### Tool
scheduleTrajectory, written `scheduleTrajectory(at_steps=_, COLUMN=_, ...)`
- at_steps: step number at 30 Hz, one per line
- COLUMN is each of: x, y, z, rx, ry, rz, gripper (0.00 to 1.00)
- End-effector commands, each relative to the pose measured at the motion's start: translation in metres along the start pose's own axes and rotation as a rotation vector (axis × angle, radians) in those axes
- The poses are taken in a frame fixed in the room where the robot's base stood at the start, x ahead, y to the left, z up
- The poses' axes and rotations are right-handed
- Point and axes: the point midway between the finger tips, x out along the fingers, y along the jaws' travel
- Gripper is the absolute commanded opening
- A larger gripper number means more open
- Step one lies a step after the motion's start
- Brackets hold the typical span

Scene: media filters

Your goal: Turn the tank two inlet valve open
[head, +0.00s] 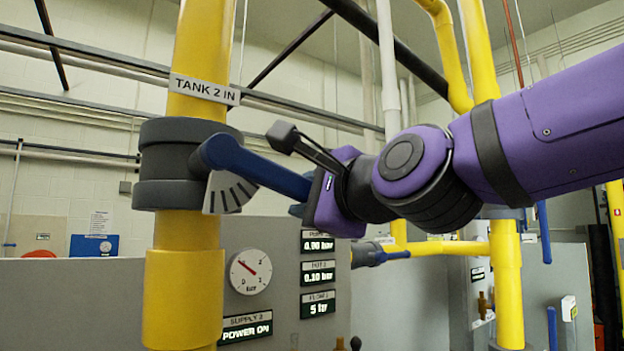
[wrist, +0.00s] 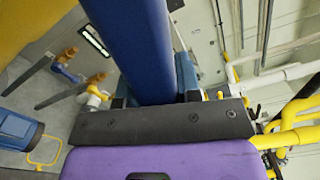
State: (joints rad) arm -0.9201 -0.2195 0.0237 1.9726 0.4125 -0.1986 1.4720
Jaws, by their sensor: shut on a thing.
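The tank two inlet valve (head: 165,165) is a dark grey body on a vertical yellow pipe, below a "TANK 2 IN" label (head: 204,89). Its blue lever handle (head: 255,167) points right and slightly down from the hub, across the pipe's line. A pale scale plate with dark marks (head: 229,192) sits behind the lever. My purple gripper (head: 303,196) is shut on the lever's outer end. In the wrist view, the blue lever (wrist: 135,45) runs down between my fingers (wrist: 152,98); the far side of the grip is partly hidden.
A grey panel right of the pipe carries a round dial (head: 249,272), several digital readouts (head: 318,273) and a "POWER ON" display (head: 246,328). Another blue-handled valve (head: 380,254) lies below my gripper. More yellow pipes (head: 505,270) stand at the right behind my arm.

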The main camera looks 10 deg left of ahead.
Motion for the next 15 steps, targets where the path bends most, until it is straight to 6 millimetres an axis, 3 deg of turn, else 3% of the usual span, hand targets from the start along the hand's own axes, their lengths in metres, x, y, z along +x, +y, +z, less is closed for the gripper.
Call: scheduleTrajectory(at_steps=15, x=0.0, y=0.065, z=0.016, rx=0.491, ry=0.0, rz=0.004, gripper=0.0)
